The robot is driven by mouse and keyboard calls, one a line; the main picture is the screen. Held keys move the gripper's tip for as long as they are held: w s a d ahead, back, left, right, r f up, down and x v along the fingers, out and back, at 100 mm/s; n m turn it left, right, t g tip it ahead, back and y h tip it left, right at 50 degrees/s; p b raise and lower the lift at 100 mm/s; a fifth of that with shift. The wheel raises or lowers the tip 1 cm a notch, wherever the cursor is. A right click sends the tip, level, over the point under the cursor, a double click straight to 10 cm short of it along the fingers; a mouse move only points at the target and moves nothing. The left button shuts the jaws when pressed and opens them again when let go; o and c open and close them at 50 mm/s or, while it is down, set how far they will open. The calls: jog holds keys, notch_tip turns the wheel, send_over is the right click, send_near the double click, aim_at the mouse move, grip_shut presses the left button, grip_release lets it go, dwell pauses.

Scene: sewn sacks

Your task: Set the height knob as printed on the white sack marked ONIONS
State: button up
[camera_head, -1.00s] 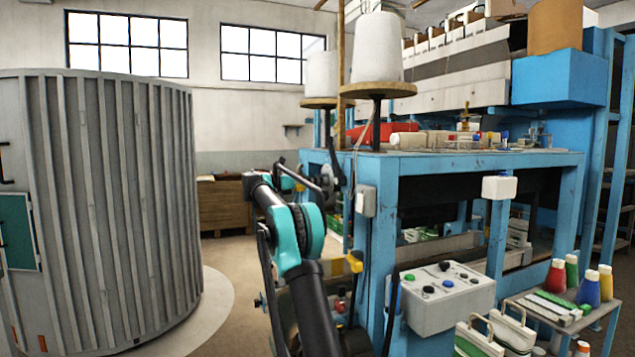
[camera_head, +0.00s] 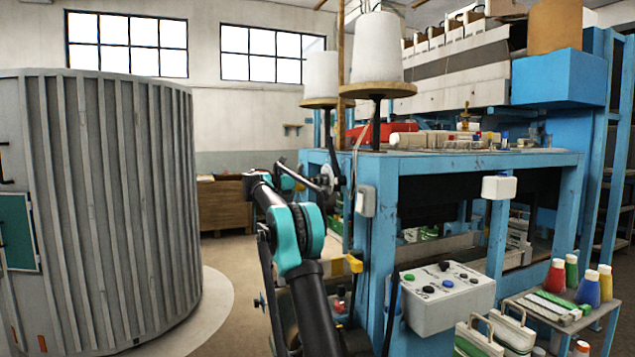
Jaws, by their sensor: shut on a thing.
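My arm reaches up from the bottom middle to the side of the blue sewing machine (camera_head: 375,230). My gripper (camera_head: 327,183) is small and dark at the arm's far end, by the machine's left edge. It is shut on what looks like the height knob (camera_head: 329,173), a small round pale part beside a dark post. The contact is too small to see clearly, and so is any scale or mark on the knob.
A grey ribbed cylinder (camera_head: 100,210) fills the left. A control box with buttons (camera_head: 445,297) juts out at the lower right. A side table (camera_head: 575,320) holds coloured bottles. White thread cones (camera_head: 375,50) stand above the machine. Floor shows between the cylinder and my arm.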

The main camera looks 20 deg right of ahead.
jog(key=shift+s+f+m+t, duration=0.1)
jog(key=shift+m+t, duration=0.15)
jog(key=shift+m, duration=7.35)
jog(key=shift+f+m+t, duration=0.1)
jog(key=shift+m+t, duration=0.15)
jog(key=shift+m, duration=7.65)
jog(key=o, duration=1.2)
jog(key=shift+r, duration=0.1)
jog(key=shift+c, duration=0.2)
